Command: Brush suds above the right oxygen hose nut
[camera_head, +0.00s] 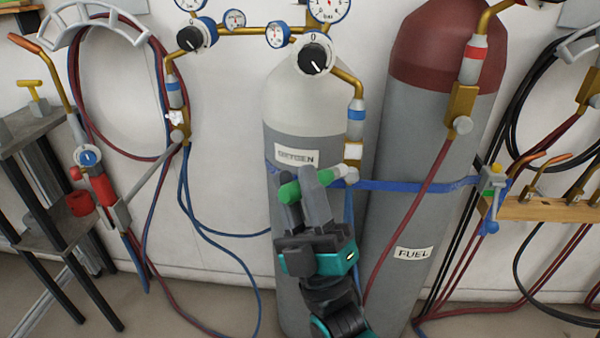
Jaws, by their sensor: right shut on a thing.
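My right gripper (303,188) is shut on a green-handled brush (328,173) in front of the grey oxygen cylinder (290,112). The brush points right, and its pale end is at or just in front of the right oxygen hose fitting (356,113), which has a blue band and brass below. A round grey-white part and a white patch (353,151) show there; I cannot tell whether the patch is suds, or whether the brush touches the nut. White foam (177,117) sits on the left oxygen hose fitting (174,91). My left gripper is not in view.
A red-topped fuel cylinder (401,180) stands to the right, with a blue strap (415,186) across both cylinders. Gauges and regulators hang above. Hoses run down both sides. A grey stand (45,180) is at left; a wooden torch rack (545,209) is at right.

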